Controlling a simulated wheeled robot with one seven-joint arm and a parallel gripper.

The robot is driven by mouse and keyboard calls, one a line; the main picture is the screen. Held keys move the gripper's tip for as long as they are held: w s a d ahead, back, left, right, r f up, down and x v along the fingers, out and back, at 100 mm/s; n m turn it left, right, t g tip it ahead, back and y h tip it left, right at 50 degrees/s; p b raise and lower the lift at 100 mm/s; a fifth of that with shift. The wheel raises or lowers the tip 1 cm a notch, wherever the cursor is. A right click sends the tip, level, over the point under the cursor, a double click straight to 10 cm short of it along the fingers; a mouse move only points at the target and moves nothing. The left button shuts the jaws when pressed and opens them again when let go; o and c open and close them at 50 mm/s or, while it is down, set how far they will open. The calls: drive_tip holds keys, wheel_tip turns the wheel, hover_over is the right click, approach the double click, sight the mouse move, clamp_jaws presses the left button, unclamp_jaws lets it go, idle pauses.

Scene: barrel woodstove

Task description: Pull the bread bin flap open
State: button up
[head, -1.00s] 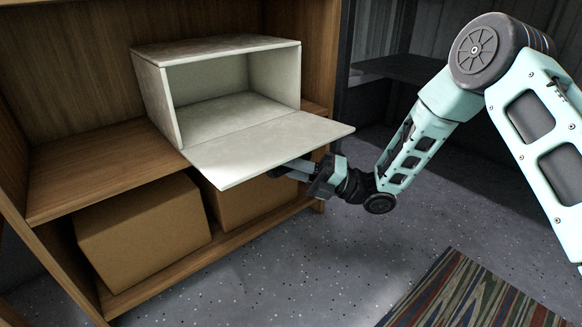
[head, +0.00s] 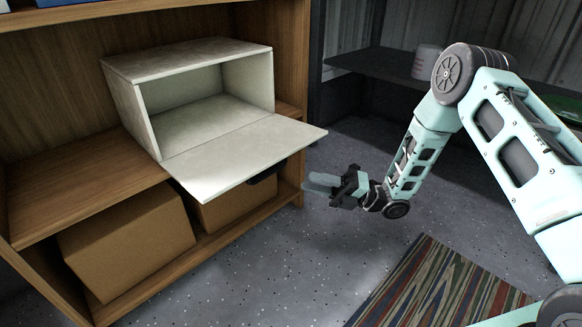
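The bread bin (head: 187,64) is a pale box on the wooden shelf. Its flap (head: 238,157) is folded down and lies about level, sticking out past the shelf's front edge. The inside of the bin looks empty. A dark handle (head: 265,175) shows under the flap's outer edge. My gripper (head: 312,184) is to the right of the handle and apart from the flap, over the floor. Nothing shows between its fingers. I see the fingers side-on, and the gap between them is not clear.
Cardboard boxes (head: 130,238) stand on the lower shelf under the bin. The wooden shelf unit (head: 75,190) is at the left. A dark shelf (head: 385,68) with a white container (head: 427,62) is at the back. A striped rug (head: 440,290) lies on the open grey floor.

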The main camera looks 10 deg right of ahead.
drive_tip(key=p+v, duration=0.1)
drive_tip(key=v, duration=0.4)
drive_tip(key=shift+d+f, duration=0.15)
drive_tip(key=shift+d, duration=0.2)
